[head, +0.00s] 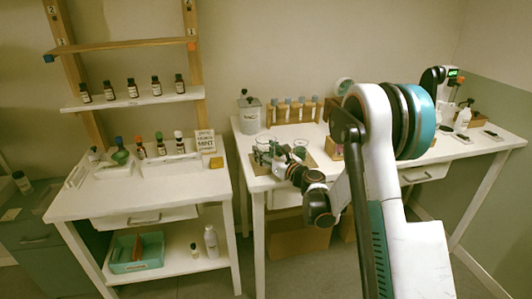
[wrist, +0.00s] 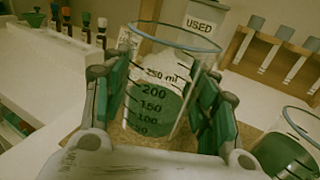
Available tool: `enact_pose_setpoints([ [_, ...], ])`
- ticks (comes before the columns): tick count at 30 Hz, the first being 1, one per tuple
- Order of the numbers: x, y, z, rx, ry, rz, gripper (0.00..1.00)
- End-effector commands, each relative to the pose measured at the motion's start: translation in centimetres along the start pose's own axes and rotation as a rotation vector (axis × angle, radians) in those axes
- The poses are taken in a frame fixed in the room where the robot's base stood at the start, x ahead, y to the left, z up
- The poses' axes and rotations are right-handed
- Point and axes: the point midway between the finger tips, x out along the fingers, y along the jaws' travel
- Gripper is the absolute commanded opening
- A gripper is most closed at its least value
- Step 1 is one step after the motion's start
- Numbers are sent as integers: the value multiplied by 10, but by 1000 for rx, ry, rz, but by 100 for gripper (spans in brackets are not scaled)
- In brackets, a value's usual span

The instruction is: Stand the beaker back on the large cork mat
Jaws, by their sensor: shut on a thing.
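A clear beaker with black volume marks up to 250 ml (wrist: 155,95) is between the two green-padded fingers of my gripper (wrist: 165,105), which is shut on it. The beaker looks upright and shows green in its lower part. In the head view my gripper (head: 270,152) is over the left part of the white table on the right. The brown cork mat (head: 309,160) lies there, and its speckled surface shows around the beaker's base in the wrist view (wrist: 243,137). My gripper hides part of the base, so I cannot tell whether it touches the mat.
A second beaker with green contents (wrist: 287,155) stands close on the right, also in the head view (head: 299,147). A grey canister labelled USED (wrist: 200,25) stands behind. A wooden rack of blue-capped tubes (head: 296,111) is at the back. The left bench (head: 130,198) holds several small bottles.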

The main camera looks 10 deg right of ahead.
Motion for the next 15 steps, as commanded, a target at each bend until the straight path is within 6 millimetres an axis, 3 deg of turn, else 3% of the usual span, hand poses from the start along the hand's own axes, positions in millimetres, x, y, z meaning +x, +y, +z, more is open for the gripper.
enact_pose_setpoints([
  [2, 0, 0, -2, 0, 0, 0, 22],
  [3, 0, 0, -3, 0, 0, 0, 56],
  [6, 0, 0, -2, 0, 0, 0, 74],
  [15, 0, 0, -2, 0, 0, 0, 74],
])
